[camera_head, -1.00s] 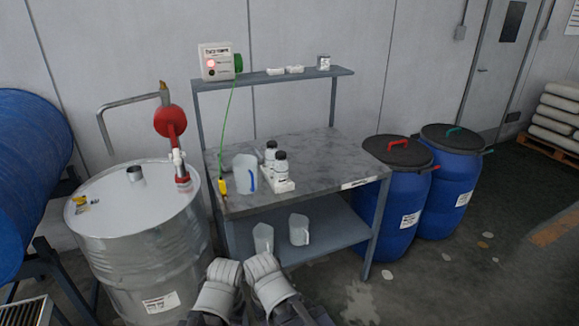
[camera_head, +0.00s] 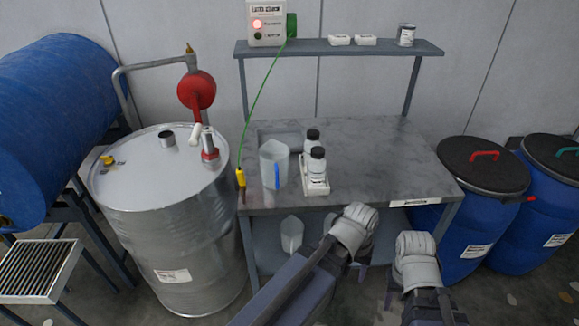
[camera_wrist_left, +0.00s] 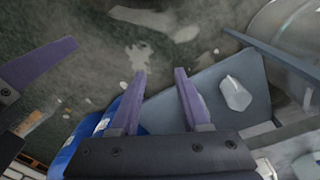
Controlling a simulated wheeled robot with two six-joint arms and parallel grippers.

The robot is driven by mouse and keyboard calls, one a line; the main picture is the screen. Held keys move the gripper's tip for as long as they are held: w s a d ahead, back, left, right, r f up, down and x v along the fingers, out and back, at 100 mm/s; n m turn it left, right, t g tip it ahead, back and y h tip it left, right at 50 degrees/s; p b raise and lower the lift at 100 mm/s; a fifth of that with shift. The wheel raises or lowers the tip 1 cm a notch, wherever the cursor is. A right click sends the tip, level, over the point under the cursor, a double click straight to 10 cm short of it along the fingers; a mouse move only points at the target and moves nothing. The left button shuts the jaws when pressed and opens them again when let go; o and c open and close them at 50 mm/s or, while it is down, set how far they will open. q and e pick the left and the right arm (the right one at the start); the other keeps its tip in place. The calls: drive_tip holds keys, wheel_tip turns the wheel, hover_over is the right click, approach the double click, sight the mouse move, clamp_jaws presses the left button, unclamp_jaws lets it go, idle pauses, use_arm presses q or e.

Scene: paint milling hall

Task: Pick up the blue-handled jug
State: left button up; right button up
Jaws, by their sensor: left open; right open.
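The blue-handled jug (camera_head: 268,160) stands upright on the grey bench top, near its front left part. It is pale and translucent, and its blue handle faces the front right. My left gripper (camera_head: 362,270) hangs in front of the bench, below the bench top and to the right of the jug, apart from it. In the left wrist view its two fingers (camera_wrist_left: 160,75) are spread and empty, over the floor and the lower shelf. My right gripper (camera_head: 392,288) is further right, also in front of the bench; its fingers are small and dark, touching nothing visible.
White-labelled bottles (camera_head: 316,163) in a white tray stand right beside the jug. A yellow clip (camera_head: 240,178) on a green cable hangs at the bench's left edge. A steel drum (camera_head: 170,240) stands left; blue drums (camera_head: 470,230) stand right. Another pale jug (camera_head: 291,234) is on the lower shelf.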

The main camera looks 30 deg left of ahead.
use_arm(q)
drive_tip(key=w+a+r+n+t+h, duration=0.25)
drive_tip(key=w+a+n, duration=0.25)
drive_tip(key=w+n, duration=0.25)
drive_tip(key=n+t+y, duration=0.1)
drive_tip(key=n+t, duration=1)
drive_tip(key=n, duration=1.5)
approach(288, 156)
drive_tip(key=x, duration=0.1)
drive_tip(key=b+x, duration=0.1)
drive_tip(key=x, duration=0.1)
drive_tip(key=shift+w+a+r+g, duration=0.2)
drive_tip(key=shift+w+a+g, duration=0.05)
drive_tip(key=shift+w, duration=0.05)
drive_tip(key=shift+w+f+b, duration=0.25)
drive_tip(key=shift+b, duration=0.2)
drive_tip(key=b+x, duration=0.1)
drive_tip(key=x, duration=0.2)
drive_tip(key=shift+w+d+f+b, duration=0.1)
drive_tip(key=shift+w+f+b, duration=0.1)
drive_tip(key=shift+f+b, duration=0.2)
drive_tip(key=shift+w+d, duration=0.1)
drive_tip(key=shift+w, duration=0.35)
drive_tip(key=shift+s, duration=0.1)
clamp_jaws()
